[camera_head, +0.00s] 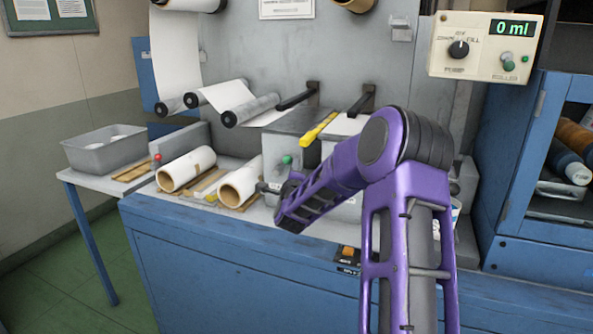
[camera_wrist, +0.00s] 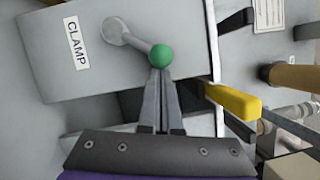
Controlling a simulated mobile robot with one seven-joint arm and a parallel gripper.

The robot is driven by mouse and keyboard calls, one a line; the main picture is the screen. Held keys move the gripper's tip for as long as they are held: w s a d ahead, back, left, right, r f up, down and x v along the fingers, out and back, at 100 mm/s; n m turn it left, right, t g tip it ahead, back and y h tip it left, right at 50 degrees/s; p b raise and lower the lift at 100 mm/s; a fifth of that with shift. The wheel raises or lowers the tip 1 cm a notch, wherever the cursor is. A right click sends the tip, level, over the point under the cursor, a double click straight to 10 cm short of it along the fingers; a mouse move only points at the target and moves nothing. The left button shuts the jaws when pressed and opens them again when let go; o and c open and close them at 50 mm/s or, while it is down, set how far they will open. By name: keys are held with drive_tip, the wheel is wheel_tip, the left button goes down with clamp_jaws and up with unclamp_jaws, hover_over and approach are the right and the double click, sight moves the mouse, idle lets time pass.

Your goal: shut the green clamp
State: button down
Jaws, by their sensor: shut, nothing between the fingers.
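The green clamp shows in the wrist view as a grey lever with a round green knob (camera_wrist: 161,56) at its end, on a grey box face with a CLAMP label (camera_wrist: 76,43). The lever's pivot (camera_wrist: 114,30) is up and left of the knob. In the head view the green knob (camera_head: 287,160) is on the front of the grey box, just above my gripper (camera_head: 266,187). In the wrist view my gripper (camera_wrist: 160,76) is shut and empty, its fingertips right at the knob. I cannot tell whether they touch it.
A yellow handle (camera_wrist: 233,101) sticks out right of my fingers; it also shows in the head view (camera_head: 319,129). White rolls (camera_head: 240,182) lie left of the gripper. A grey tub (camera_head: 105,148) stands at far left. A control panel (camera_head: 486,46) hangs upper right.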

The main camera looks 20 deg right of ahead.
drive_tip(key=shift+w+a+r+n+g, duration=0.2)
drive_tip(key=shift+r+n, duration=0.15)
drive_tip(key=shift+n, duration=0.15)
drive_tip(key=shift+w+a+r+n+g, duration=0.1)
drive_tip(key=shift+a+r+n, duration=0.1)
drive_tip(key=shift+r+n, duration=0.25)
drive_tip(key=shift+w+a+r+n+g+y+p, duration=0.15)
drive_tip(key=shift+w+a+r+n+y+p, duration=0.15)
drive_tip(key=shift+n, duration=0.35)
drive_tip(key=shift+w+a+r+n+g+y+p, duration=0.1)
drive_tip(key=shift+w+a+r+n+g+p, duration=0.1)
drive_tip(key=shift+a+r+n+p, duration=0.3)
drive_tip(key=n+p, duration=0.1)
drive_tip(key=w+a+r+n+g+p, duration=0.1)
drive_tip(key=n+p, duration=0.1)
drive_tip(key=shift+w+a, duration=0.1)
drive_tip(key=shift+w, duration=0.2)
drive_tip(key=shift+w+a+r+n+g+p, duration=0.15)
drive_tip(key=shift+w+a+n+g+p, duration=0.3)
drive_tip(key=shift+n+p, duration=0.5)
drive_tip(key=shift+w+a+n+g+p, duration=0.4)
drive_tip(key=shift+n+p, duration=0.15)
drive_tip(key=shift+p, duration=0.1)
drive_tip(key=shift+w+a+f, duration=0.1)
drive_tip(key=shift+w+f, duration=0.05)
drive_tip(key=shift+f, duration=0.05)
drive_tip(key=shift+w+a+f, duration=0.2)
drive_tip(key=shift+w+a, duration=0.25)
drive_tip(key=shift+w, duration=0.1)
drive_tip(key=shift+a, duration=0.1)
